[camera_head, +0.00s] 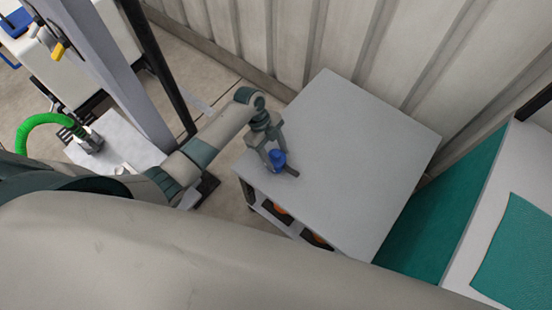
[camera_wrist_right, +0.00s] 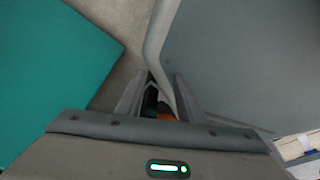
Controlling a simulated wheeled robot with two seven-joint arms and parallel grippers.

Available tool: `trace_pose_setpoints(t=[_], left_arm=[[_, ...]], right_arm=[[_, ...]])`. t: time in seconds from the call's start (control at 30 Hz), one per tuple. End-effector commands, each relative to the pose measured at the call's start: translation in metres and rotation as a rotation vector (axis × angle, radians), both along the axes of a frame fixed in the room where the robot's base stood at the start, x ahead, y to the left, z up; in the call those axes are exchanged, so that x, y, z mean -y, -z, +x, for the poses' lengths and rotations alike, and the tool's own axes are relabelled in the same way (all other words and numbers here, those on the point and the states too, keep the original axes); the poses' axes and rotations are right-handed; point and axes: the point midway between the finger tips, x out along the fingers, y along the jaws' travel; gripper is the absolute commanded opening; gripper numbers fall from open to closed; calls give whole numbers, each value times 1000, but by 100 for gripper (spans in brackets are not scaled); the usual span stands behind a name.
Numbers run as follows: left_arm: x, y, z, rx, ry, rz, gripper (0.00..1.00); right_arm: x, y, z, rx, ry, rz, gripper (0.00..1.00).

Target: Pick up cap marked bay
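A blue cap (camera_head: 278,158) is near the front left edge of the grey table top (camera_head: 345,150) in the head view. No marking on it is legible at this size. My left gripper (camera_head: 276,157) points down there, with the cap between its fingertips. Whether the fingers press on the cap or stand just clear of it cannot be told. My right gripper (camera_wrist_right: 161,80) shows in the right wrist view with its fingers apart and nothing held between them; it is hidden in the head view.
A small dark bar (camera_head: 291,171) lies beside the cap. Orange items (camera_head: 281,209) sit below the table top. A ribbed wall (camera_head: 400,50) stands behind. A teal-sided unit (camera_head: 440,215) is at right, and a green hose (camera_head: 38,120) at left. Most of the table top is clear.

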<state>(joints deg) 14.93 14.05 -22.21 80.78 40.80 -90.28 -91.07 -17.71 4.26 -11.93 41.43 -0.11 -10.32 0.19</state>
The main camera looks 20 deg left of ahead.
Motion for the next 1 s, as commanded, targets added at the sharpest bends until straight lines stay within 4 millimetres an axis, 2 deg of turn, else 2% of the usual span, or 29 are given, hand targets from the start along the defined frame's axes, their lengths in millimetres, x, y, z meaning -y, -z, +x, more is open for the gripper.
trace_pose_setpoints(t=[0.47,0.67,0.77,1.0], left_arm=[[0,-5,1,2,1,0,24],[0,-24,1,4,2,0,24],[-1,-40,1,5,1,0,24],[2,-61,-36,1,3,1,24]], right_arm=[[0,1,0,0,0,0,34],[-2,2,9,20,1,5,34],[-5,1,19,44,0,11,34],[-11,-2,32,72,-1,20,34]])
